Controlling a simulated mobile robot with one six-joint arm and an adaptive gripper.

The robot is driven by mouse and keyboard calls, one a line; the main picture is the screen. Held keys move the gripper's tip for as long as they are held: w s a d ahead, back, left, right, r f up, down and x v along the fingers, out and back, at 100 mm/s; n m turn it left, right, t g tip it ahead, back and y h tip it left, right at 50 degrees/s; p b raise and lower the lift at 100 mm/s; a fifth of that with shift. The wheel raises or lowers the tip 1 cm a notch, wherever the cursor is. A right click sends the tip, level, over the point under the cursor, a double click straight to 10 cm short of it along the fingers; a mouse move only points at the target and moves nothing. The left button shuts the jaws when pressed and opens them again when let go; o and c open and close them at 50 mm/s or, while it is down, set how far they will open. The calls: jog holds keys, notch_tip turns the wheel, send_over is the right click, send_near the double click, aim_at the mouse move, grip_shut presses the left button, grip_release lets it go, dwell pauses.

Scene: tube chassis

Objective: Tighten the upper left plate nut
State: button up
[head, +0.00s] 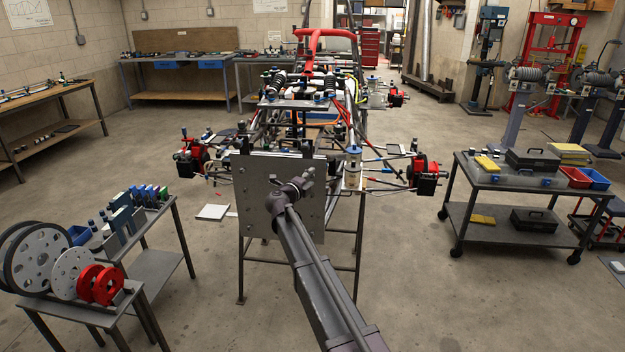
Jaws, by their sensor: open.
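The square grey plate (255,200) stands upright on the near end of the tube chassis (343,105). Small fasteners show near its edges, but at this size I cannot single out the upper left plate nut for certain. My gripper (307,174) is in front of the right half of the plate, at the end of my arm, which reaches up from the lower right. The gripper is open and no object shows in it. It hides part of the plate's right side. I cannot tell whether it touches the plate.
The chassis rests on a dark stand (240,270) with wheel hubs (425,172) out to both sides. A bench with discs (33,258) is at the near left. A tool cart (470,195) stands at the right. The floor between chassis and cart is clear.

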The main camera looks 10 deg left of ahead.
jog(key=shift+s, duration=0.15)
jog(key=v, duration=0.7)
dwell(1.3)
jog(key=s+d+f+n+g+y, duration=0.2)
jog(key=s+d+f+n+g, duration=0.3)
jog(key=s+d+n, duration=0.3)
jog(key=s+d+f+n+g+y, duration=0.3)
jog(key=s+d+f+n+g, duration=0.2)
jog(key=s+d, duration=0.8)
jog(key=s+d+f+n+g+y, duration=0.2)
jog(key=s+d+f+n+g, duration=0.4)
jog(key=s, duration=0.7)
jog(key=d+f+n, duration=0.2)
jog(key=d+n, duration=0.2)
jog(key=shift+s+d+f+n, duration=0.15)
jog(key=shift+s+d+n, duration=0.15)
jog(key=shift+s+d, duration=0.05)
